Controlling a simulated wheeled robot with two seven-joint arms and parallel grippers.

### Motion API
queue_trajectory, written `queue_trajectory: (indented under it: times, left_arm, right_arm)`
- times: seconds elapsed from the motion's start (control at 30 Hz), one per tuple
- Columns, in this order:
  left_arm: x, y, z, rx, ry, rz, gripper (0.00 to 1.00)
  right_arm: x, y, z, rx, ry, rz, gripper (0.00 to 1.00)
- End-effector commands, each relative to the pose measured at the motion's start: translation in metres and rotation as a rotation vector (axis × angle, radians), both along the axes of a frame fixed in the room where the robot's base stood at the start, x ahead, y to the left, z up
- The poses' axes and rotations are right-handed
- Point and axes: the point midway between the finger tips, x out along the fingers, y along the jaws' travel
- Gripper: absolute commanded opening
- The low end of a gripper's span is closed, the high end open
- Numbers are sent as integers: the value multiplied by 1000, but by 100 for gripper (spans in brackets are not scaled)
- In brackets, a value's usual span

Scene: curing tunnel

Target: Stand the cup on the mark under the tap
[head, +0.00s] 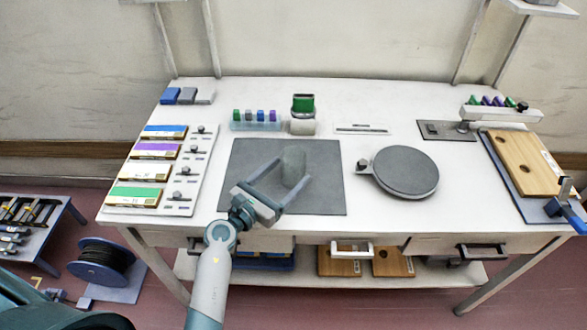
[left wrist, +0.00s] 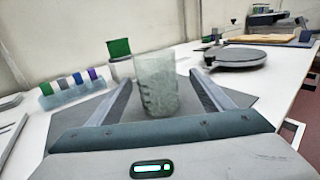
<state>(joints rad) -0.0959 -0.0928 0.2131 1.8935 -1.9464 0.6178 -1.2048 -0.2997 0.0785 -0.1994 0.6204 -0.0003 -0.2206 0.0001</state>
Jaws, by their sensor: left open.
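The cup (head: 293,165) is a translucent, pale green tumbler standing upright on the dark grey mat (head: 240,190) in the middle of the table. My left gripper (head: 292,171) is open, with one finger on each side of the cup. In the left wrist view the cup (left wrist: 157,88) stands between the spread fingers, with a visible gap on both sides. I cannot make out a tap or a mark with certainty. A white bar with coloured knobs (head: 500,110) stands at the back right, beside a dark plate (head: 436,132). My right gripper is not in view.
A round grey disc (head: 406,170) lies right of the mat. Behind the mat stand a green-topped container (head: 303,105) and a rack of coloured blocks (head: 255,122). Labelled boxes (head: 145,173) line the left side. A wooden board (head: 525,163) lies at the right.

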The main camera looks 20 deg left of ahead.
Motion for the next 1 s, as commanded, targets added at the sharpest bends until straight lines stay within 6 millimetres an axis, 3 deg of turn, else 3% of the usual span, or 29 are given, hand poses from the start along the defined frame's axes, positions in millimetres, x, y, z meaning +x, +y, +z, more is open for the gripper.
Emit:
queue_trajectory:
  times: [0.33,0.87,1.0]
  left_arm:
    - [39,-9,6,-4,-1,1,74]
    - [43,-10,4,-1,-1,2,74]
    - [43,-10,4,-1,-1,2,45]
  right_arm:
    - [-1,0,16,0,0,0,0]
    - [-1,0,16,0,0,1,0]
    - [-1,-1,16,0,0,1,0]
